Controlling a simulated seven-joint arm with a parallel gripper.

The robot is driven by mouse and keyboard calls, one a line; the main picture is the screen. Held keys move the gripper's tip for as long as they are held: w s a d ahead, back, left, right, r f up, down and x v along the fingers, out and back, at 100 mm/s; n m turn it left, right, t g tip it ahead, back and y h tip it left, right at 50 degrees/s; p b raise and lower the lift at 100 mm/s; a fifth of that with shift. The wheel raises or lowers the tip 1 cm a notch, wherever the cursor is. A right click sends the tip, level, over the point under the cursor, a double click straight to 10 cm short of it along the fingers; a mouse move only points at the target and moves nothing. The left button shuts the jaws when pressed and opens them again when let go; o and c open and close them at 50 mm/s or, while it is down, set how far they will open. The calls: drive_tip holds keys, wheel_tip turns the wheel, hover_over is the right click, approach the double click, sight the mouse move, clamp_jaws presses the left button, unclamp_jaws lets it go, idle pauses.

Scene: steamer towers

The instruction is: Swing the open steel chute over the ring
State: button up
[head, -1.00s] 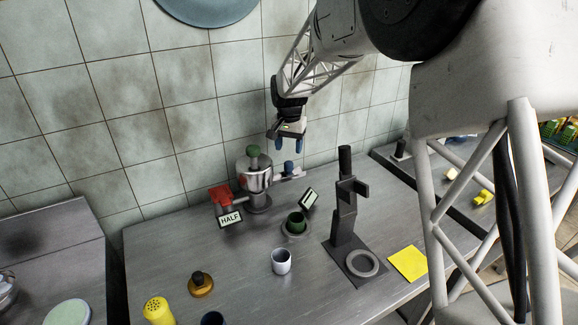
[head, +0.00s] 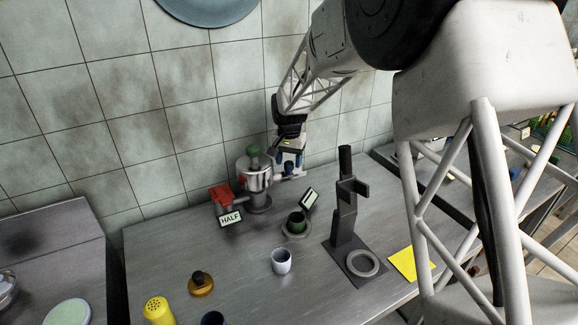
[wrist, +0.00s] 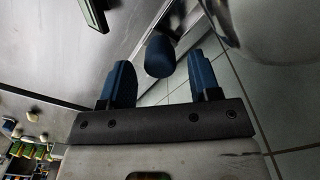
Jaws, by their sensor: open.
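The steel pot (head: 262,199) with a green knob stands near the back wall. The steel chute (head: 297,173) sticks out from its right side and carries an upright blue knob (head: 289,168). A grey ring (head: 362,263) lies at the foot of the dark stand, right of and nearer than the chute. My gripper (head: 289,161) is open, pointing down at the blue knob. In the wrist view the blue knob (wrist: 160,56) shows between the two blue fingertips, apart from both. Whether the fingers are low enough around it is hard to tell.
The dark stand (head: 345,205) rises right of the chute. A dark green cup (head: 297,220) and a tilted sign (head: 310,199) stand between. A white cup (head: 281,261) stands in front.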

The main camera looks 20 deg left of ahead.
drive_tip(key=shift+f, duration=1.25)
clamp_jaws()
